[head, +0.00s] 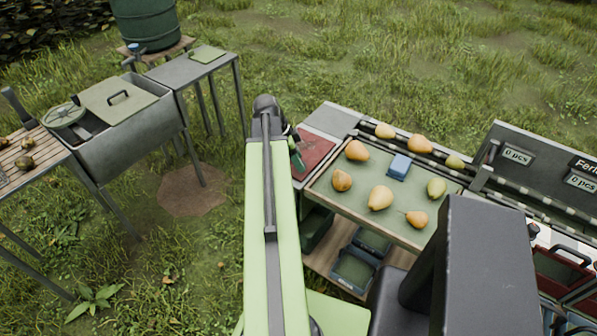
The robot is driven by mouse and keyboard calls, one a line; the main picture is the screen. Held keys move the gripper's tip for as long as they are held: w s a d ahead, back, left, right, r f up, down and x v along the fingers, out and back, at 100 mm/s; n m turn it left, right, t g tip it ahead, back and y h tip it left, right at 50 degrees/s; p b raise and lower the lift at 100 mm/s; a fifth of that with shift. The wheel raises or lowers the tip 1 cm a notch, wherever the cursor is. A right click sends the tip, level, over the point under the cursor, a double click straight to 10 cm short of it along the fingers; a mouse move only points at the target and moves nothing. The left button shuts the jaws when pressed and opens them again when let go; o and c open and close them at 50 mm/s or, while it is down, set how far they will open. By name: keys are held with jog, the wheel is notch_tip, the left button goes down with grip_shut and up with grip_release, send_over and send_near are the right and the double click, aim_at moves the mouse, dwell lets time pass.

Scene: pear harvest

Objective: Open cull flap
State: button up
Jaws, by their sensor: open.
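No part is marked as the cull flap, so I cannot tell for sure which it is. A dark red flap-like panel with a handle (560,268) is at the right edge, below the counter, partly cut off. A flat red panel (316,153) lies at the left end of the sorting bench. My gripper (297,152) is open beside this panel's left edge, mostly hidden behind my light green arm. Whether it touches the panel cannot be seen.
A green sorting tray (328,191) holds several pears and a blue block (398,167). Dark bins (353,270) sit beneath it. Displays (516,156) stand at right. Grass between is open.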

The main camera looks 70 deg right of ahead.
jog(key=shift+s+d+f, duration=0.1)
jog(key=shift+s+f, duration=0.05)
jog(key=shift+f, duration=0.35)
jog(key=shift+r, duration=0.1)
jog(key=shift+c, duration=0.2)
grip_shut()
dwell(0.7)
